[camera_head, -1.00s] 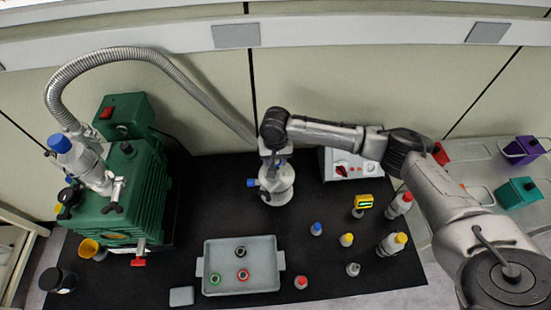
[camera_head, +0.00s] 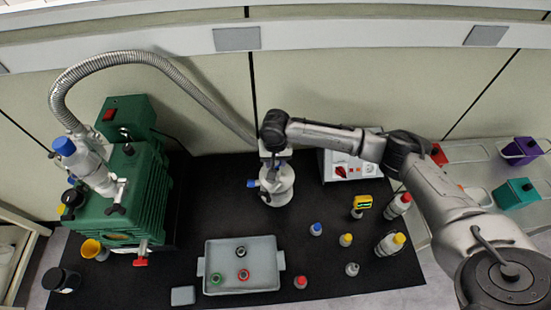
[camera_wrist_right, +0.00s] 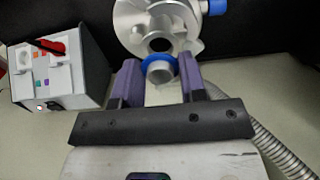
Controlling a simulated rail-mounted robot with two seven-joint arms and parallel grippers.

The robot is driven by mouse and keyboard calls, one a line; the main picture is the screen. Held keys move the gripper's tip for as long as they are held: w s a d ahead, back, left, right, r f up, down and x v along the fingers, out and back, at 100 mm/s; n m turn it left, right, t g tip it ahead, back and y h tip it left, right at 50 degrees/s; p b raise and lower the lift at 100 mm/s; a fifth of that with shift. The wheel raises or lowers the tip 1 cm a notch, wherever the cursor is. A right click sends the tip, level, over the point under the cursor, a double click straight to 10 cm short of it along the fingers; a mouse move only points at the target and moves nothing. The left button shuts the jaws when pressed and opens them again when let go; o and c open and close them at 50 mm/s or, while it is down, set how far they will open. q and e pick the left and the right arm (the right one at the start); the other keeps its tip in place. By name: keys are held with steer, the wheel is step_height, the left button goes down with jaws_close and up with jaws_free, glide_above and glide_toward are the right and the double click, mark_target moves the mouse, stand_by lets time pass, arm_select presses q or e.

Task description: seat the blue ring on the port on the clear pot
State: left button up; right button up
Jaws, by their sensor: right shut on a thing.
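My right gripper (camera_wrist_right: 158,80) has purple fingers shut on the blue ring (camera_wrist_right: 147,63), in the right wrist view. A short grey tube-like piece shows through the ring. Just beyond it is the port (camera_wrist_right: 160,42), a dark round opening on the side of the pot (camera_wrist_right: 142,18), which looks pale grey. I cannot tell whether ring and port touch. In the head view the pot (camera_head: 282,186) stands at the back middle of the black bench, and my right gripper (camera_head: 272,158) is at its back side. The ring is hidden there. My left gripper is not in view.
A grey tray (camera_head: 271,284) with green, red and dark rings stands in front. A green pump (camera_head: 138,190) with a ribbed hose (camera_head: 130,57) is at left. A white control box (camera_wrist_right: 60,78) stands beside the pot. Several small bottles stand at right.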

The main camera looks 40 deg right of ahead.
steer(key=shift+f, duration=0.4)
steer(key=shift+f+p, duration=0.35)
steer(key=shift+f, duration=0.05)
stand_by(0.7)
steer(key=shift+p, duration=0.3)
steer(key=shift+p, duration=0.4)
stand_by(0.6)
steer(key=shift+p, duration=0.45)
